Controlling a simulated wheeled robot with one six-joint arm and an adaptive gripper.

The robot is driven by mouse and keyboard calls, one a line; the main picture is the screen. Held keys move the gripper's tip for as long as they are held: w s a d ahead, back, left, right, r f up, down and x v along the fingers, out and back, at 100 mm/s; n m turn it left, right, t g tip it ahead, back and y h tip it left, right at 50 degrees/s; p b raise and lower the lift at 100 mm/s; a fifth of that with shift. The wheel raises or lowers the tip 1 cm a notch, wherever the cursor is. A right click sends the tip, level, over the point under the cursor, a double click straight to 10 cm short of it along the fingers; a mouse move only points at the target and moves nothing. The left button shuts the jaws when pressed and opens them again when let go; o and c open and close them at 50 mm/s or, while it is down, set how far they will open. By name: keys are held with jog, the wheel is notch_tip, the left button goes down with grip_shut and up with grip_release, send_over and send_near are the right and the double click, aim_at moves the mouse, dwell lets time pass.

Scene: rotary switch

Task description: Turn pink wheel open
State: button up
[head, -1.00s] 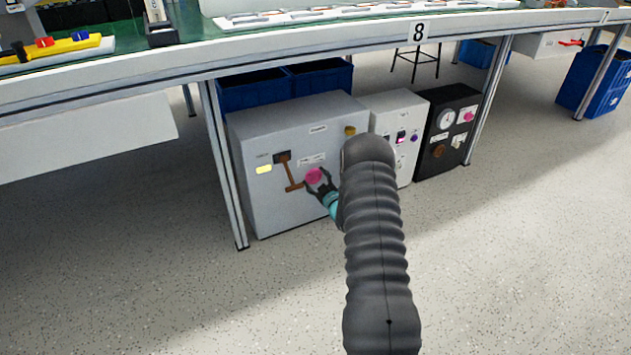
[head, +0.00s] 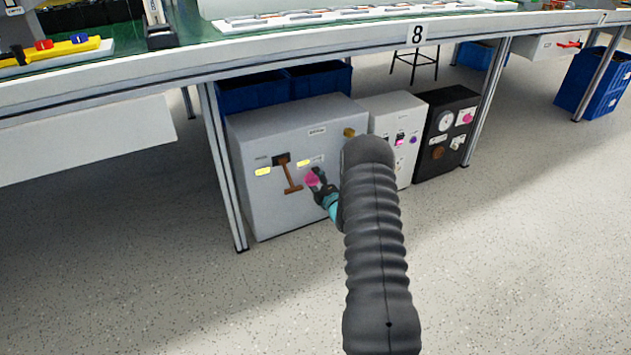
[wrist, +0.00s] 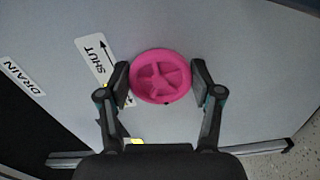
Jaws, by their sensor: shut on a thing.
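The pink wheel (head: 312,179) is on the front of the large grey cabinet (head: 285,215). In the wrist view the wheel (wrist: 161,77) is a round handwheel with several spokes. My gripper (head: 318,181) is at the wheel, and in the wrist view its two fingers (wrist: 162,82) stand on either side of the rim, shut on it. A white label (wrist: 97,60) reading SHUT with an arrow is left of the wheel; its lower part is hidden by the left finger.
A brown lever (head: 290,178) and a yellow marker (head: 263,172) are left of the wheel. A second yellow marker (head: 303,162) shows above it. A white box (head: 400,110) and a black box (head: 437,150) stand to the right. The tabletop overhangs the cabinets.

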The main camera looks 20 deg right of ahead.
jog(key=shift+r+n, duration=0.1)
jog(key=shift+n, duration=0.6)
jog(key=o, duration=1.1)
jog(key=shift+w, duration=0.1)
jog(key=shift+o, duration=0.2)
jog(key=s, duration=1.2)
jog(key=shift+d, duration=0.2)
